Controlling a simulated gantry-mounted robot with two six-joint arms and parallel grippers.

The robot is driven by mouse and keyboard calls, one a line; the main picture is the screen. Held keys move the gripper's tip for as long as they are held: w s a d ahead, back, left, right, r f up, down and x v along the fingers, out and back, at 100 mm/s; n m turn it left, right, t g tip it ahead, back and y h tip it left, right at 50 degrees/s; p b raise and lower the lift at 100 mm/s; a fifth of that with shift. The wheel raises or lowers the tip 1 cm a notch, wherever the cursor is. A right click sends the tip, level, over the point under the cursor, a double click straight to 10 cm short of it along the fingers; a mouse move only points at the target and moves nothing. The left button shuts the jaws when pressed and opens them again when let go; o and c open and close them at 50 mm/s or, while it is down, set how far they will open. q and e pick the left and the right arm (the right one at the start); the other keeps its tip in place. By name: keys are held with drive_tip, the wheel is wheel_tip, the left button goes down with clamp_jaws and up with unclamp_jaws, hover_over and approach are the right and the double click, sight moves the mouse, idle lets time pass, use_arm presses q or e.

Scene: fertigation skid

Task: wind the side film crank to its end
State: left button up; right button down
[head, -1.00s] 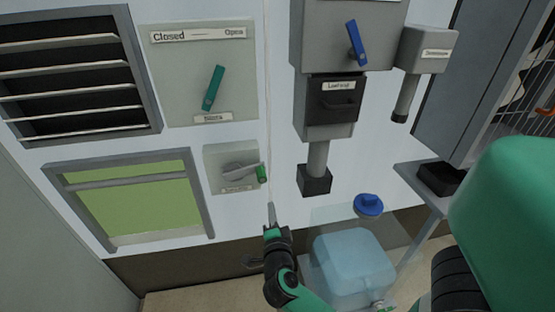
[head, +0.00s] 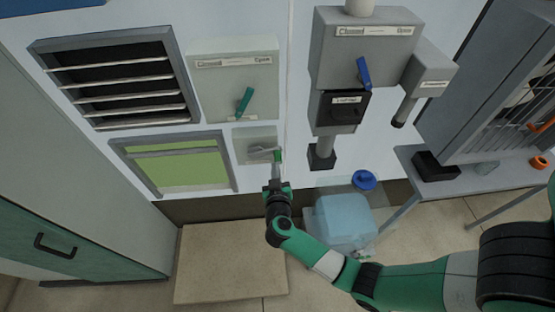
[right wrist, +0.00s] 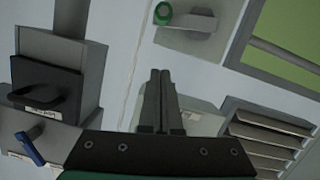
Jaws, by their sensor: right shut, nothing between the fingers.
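The side film crank is a grey lever (head: 262,151) on a pale grey wall plate (head: 243,147), above and right of the green film window. The lever points to the right, with a green knob (head: 278,155) at its end. My right gripper (head: 276,168) is just below the knob and points up at the wall. In the right wrist view, the gripper's fingers (right wrist: 160,75) are shut together and empty. The green knob (right wrist: 163,13) shows beyond their tips, apart from them in the picture. I cannot tell the depth gap. My left gripper is out of view.
A plate with a teal lever (head: 244,102) is above the crank. A grey box with a blue lever (head: 363,73) is to the right. A louvred vent (head: 120,80) is at upper left. A translucent blue tank (head: 342,222) stands below right.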

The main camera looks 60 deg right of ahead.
drive_tip(key=b, duration=0.4)
hover_over(277, 158)
drive_tip(key=a, duration=0.3)
wheel_tip(277, 158, down, 2)
drive_tip(key=f, duration=0.1)
drive_tip(key=f+b, duration=0.1)
drive_tip(key=d+f+b, duration=0.1)
drive_tip(key=f+b, duration=0.1)
drive_tip(key=shift+s+d, duration=0.2)
drive_tip(key=shift+s, duration=0.2)
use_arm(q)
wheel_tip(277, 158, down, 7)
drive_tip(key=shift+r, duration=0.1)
